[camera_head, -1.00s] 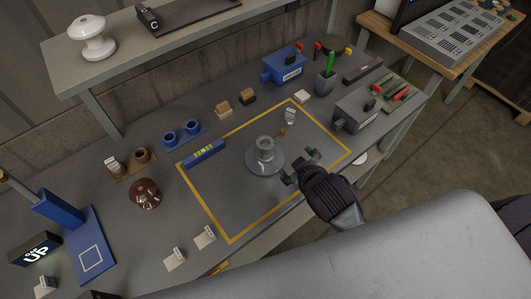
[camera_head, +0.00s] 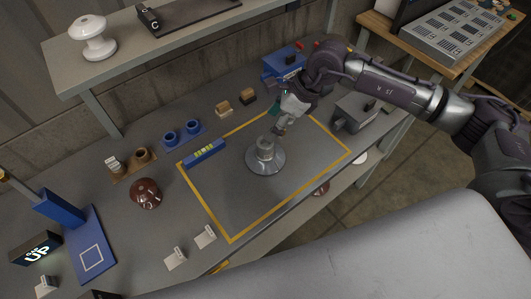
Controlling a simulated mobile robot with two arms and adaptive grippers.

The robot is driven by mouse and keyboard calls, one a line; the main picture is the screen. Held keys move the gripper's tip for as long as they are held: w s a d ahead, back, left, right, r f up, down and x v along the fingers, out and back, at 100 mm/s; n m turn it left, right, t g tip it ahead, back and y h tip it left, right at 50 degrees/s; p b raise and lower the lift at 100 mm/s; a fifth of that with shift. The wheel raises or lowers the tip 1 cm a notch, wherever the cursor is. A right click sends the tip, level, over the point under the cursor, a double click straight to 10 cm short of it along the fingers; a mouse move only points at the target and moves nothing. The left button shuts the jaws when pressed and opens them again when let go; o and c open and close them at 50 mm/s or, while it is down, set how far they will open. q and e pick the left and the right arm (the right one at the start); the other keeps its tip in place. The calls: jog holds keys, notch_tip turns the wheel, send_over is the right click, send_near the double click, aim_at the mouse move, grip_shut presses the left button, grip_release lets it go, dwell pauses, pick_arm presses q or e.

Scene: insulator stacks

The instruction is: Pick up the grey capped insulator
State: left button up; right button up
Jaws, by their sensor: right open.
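The grey capped insulator (camera_head: 265,161) stands on the workbench inside the yellow-outlined area. It has a wide, shiny pale disc with a grey cap on top. My right gripper (camera_head: 280,129) is open and points down at the cap from behind and slightly right. Its fingertips are very close to the cap; I cannot tell whether they touch it. My left gripper is out of view.
A blue level-like bar (camera_head: 204,152) lies at the area's left edge. A brown insulator (camera_head: 145,193) stands farther left. A blue vise-like box (camera_head: 283,63) and a grey box (camera_head: 354,112) flank my right arm. The area's front is clear.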

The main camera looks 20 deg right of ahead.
aim_at(265, 148)
jog(key=shift+h, duration=0.7)
jog(key=f, duration=0.2)
jog(key=w+f+p, duration=0.1)
jog(key=f, duration=0.2)
jog(key=f+p, duration=0.1)
jog(key=f, duration=0.1)
jog(key=shift+w+d+f, duration=0.1)
jog(key=shift+w+f, duration=0.2)
jog(key=shift+w, duration=0.05)
jog(key=x, duration=0.1)
jog(key=p+x, duration=0.1)
jog(key=x, duration=0.1)
jog(key=p+x, duration=0.1)
jog(key=x, duration=0.1)
jog(key=shift+s+f, duration=0.25)
jog(key=shift+s, duration=0.2)
jog(key=shift+f, duration=0.3)
grip_shut()
jog(key=shift+w+r, duration=0.1)
jog(key=shift+r, duration=0.05)
